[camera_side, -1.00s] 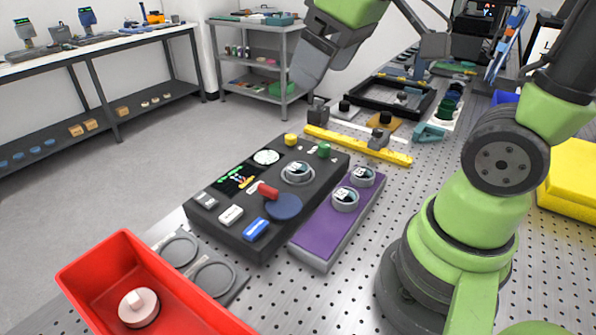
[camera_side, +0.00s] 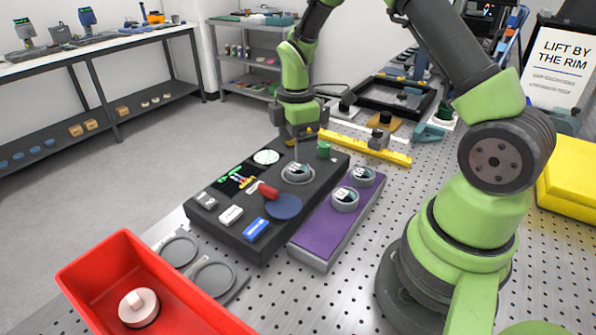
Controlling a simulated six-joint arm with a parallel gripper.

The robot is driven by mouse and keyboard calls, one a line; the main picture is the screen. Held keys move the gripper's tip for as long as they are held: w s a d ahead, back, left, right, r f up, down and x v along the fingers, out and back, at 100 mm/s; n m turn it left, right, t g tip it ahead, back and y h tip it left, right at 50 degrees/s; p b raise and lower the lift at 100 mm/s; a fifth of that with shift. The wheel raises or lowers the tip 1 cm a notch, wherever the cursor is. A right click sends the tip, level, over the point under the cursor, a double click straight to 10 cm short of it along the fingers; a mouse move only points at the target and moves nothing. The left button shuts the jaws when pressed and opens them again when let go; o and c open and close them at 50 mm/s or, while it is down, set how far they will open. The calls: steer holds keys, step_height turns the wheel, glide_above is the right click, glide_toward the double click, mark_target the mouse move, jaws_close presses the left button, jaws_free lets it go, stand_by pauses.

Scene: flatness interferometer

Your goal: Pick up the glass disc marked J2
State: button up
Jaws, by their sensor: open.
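Three small round glass discs with dark-and-white labels are in the side view. One disc (camera_side: 298,172) sits in a ring on the black console (camera_side: 240,232). A near disc (camera_side: 345,198) and a far disc (camera_side: 363,176) sit in rings on the purple block (camera_side: 322,232). The labels are too small to read, so I cannot tell which is J2. My gripper (camera_side: 298,150) points down, open and empty, just above the console's disc. Its fingertips are small here; I cannot tell whether they touch the disc.
The console also carries a red-handled blue round pad (camera_side: 284,206), a green knob (camera_side: 324,149) and a white dial (camera_side: 266,157). A yellow bar (camera_side: 375,151) lies behind. A red bin (camera_side: 95,270) stands front left. A sign (camera_side: 560,62) reads "LIFT BY THE RIM".

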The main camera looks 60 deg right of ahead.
mark_target(297, 168)
step_height(297, 168, down, 6)
steer(key=shift+s+r, duration=0.1)
steer(key=shift+s, duration=0.05)
steer(key=c, duration=1)
